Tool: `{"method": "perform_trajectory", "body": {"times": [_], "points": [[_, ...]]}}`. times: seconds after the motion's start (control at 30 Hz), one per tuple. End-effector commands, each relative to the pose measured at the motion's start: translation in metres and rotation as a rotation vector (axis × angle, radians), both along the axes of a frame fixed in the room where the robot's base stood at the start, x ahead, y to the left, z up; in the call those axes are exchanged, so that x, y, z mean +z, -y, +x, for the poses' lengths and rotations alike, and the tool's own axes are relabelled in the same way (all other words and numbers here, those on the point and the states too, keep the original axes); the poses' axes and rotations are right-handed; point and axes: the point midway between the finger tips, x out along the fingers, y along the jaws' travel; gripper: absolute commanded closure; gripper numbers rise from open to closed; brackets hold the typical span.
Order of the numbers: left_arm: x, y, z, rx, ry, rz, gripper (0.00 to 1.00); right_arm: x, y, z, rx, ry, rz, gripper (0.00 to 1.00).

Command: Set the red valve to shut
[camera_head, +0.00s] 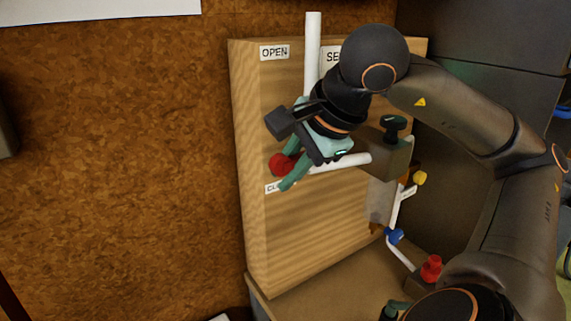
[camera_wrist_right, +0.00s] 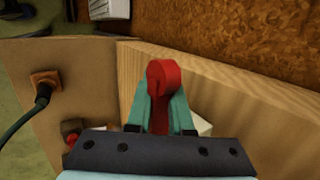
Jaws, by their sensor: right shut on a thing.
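The red valve (camera_head: 280,165) is on the wooden panel (camera_head: 310,235), just above a partly hidden label starting "CL" (camera_head: 272,188). An "OPEN" label (camera_head: 274,52) is higher on the panel. My right gripper (camera_head: 284,169) reaches in from the right, its green fingers shut on the red valve's handle. In the right wrist view the red handle (camera_wrist_right: 162,82) stands up between the two fingertips (camera_wrist_right: 160,95). The gripper hides the valve's middle and part of the pipe.
A white pipe (camera_head: 312,50) runs down the panel, and another white piece (camera_head: 345,162) sticks out right.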

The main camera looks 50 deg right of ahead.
Motion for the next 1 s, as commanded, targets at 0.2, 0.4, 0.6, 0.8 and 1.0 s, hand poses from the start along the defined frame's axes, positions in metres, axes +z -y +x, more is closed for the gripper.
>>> {"method": "perform_trajectory", "body": {"times": [0.2, 0.4, 0.6, 0.8, 1.0], "points": [[0.0, 0.0, 0.0, 0.0, 0.0, 0.0, 1.0, -0.001, 0.0, 0.0, 0.002, -0.002, -0.001, 1.0], [0.0, 0.0, 0.0, 0.0, 0.0, 0.0, 1.0, -0.001, 0.0, 0.0, 0.002, -0.002, 0.001, 0.71], [0.0, 0.0, 0.0, 0.0, 0.0, 0.0, 1.0, -0.001, 0.0, 0.0, 0.001, -0.001, 0.001, 0.68], [0.002, 0.0, 0.0, 0.0, -0.001, 0.0, 1.0, 0.008, 0.0, -0.005, -0.001, 0.001, 0.0, 0.68], [0.004, 0.0, 0.0, 0.001, -0.001, 0.001, 1.0, 0.039, -0.001, -0.026, -0.006, 0.001, -0.004, 0.68]]}}
